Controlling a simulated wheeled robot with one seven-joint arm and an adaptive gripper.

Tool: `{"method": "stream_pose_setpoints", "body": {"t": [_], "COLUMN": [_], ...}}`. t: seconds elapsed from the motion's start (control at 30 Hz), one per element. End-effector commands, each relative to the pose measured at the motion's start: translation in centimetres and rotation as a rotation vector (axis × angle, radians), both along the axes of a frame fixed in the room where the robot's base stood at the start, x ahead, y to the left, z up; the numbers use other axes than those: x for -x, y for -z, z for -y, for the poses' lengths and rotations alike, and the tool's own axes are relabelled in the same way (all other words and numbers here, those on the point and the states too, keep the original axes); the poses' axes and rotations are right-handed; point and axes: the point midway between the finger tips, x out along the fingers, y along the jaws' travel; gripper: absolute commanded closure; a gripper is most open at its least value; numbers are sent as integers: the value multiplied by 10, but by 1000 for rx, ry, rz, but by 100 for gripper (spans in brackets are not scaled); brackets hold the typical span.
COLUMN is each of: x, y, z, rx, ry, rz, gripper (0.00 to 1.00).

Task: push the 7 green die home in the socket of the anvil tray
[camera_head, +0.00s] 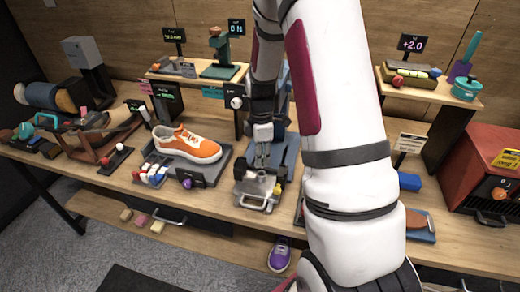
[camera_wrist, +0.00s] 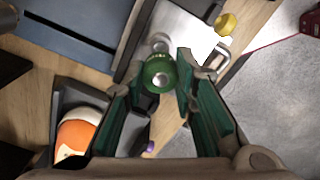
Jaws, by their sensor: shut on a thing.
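The 7 green die (camera_wrist: 160,73) is a round green piece with a pale metal centre, between my fingertips in the wrist view. My gripper (camera_wrist: 161,78) is shut on it. In the head view my gripper (camera_head: 262,158) points down just behind the silver anvil tray (camera_head: 258,189), and the die cannot be made out there. In the wrist view the tray's bright metal plate (camera_wrist: 182,40) lies just beyond the die. A small round metal part (camera_wrist: 160,43) shows beside the die. I cannot tell whether the die touches the tray, and the socket is not clearly visible.
An orange sneaker (camera_head: 187,145) stands on a dark mat left of the tray. My arm covers much of the bench to the right. The bench's front edge is close.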

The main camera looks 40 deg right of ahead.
Motion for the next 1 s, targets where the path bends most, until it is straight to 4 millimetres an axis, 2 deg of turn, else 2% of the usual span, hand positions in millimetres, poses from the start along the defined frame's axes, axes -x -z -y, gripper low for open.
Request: {"method": "stream_pose_setpoints", "body": {"t": [0.3, 1.0], "x": [0, 0], "y": [17, 17], "z": [0, 0], "rx": [0, 0], "ry": [0, 0], "rz": [0, 1], "gripper": [100, 100]}}
